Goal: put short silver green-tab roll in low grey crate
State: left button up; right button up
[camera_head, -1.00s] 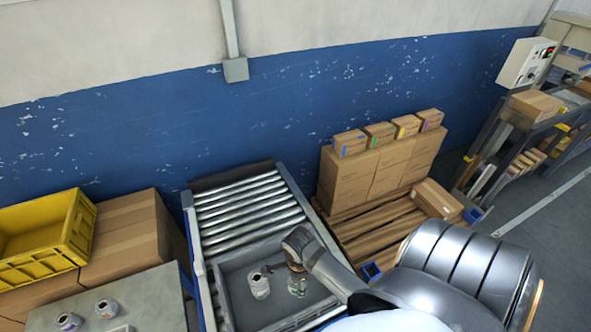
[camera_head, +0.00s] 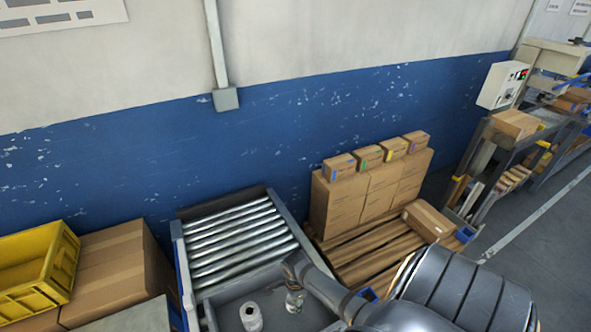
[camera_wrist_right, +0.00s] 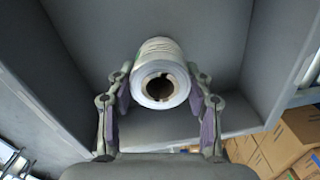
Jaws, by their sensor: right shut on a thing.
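A silver-white roll (camera_wrist_right: 160,72) with a dark hollow core sits between the fingers of my right gripper (camera_wrist_right: 160,97) in the right wrist view. The gripper is shut on it. In the head view the right gripper (camera_head: 293,282) is over the right part of a grey crate (camera_head: 225,308), and the held roll (camera_head: 294,302) shows small below it. Grey crate walls surround the held roll in the wrist view. My left gripper is out of view.
A roller conveyor (camera_head: 235,240) lies behind the crate. A yellow bin (camera_head: 35,270) and cardboard boxes (camera_head: 115,265) stand at the left. Stacked cartons (camera_head: 365,195) sit on a wooden pallet (camera_head: 375,255) at the right.

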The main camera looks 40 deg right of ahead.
jog(key=shift+f, duration=0.55)
jog(key=o, duration=1.2)
jog(key=shift+o, duration=0.2)
notch_tip(320, 180, up, 13)
jog(key=shift+p, duration=0.45)
jog(key=shift+r, duration=0.1)
